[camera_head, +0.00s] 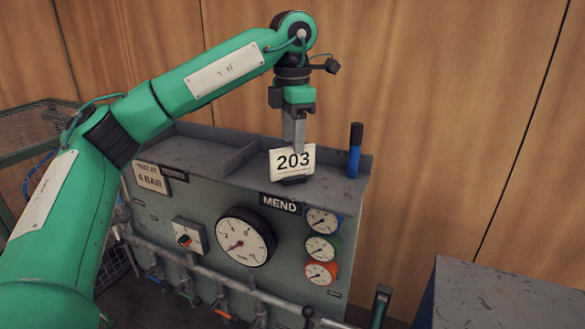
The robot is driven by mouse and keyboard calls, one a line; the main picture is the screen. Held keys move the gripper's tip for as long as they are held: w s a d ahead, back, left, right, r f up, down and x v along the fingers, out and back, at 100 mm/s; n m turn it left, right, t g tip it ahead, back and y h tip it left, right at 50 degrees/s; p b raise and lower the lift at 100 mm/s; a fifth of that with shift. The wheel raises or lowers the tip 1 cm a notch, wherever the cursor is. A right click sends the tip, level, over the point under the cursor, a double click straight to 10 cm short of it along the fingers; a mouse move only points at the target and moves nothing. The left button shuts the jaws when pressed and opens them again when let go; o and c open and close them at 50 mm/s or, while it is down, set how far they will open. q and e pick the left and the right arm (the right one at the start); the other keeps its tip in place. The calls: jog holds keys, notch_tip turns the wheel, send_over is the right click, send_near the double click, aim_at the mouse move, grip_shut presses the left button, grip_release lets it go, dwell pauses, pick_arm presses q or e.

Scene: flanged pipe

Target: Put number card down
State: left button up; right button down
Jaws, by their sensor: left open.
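The number card (292,163) is white with a black "203". It stands upright, slightly tilted, in a small dark holder (293,181) on top of the grey cabinet, above the "MEND" label. My left gripper (294,143) points straight down from the green arm, with its fingertips right at the card's top edge. It is open; the narrow gap between its fingers is hard to see from this side. Whether the fingers still touch the card cannot be told. My right gripper is not in the view.
A blue marker with a black cap (354,152) stands upright right of the card. A raised divider (240,158) crosses the cabinet top to the left. The cabinet front carries gauges (245,238) and pipes. A grey box top (500,295) is at the lower right.

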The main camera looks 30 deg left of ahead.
pick_arm(q)
jog(key=shift+r, duration=2.2)
jog(key=shift+f, duration=0.1)
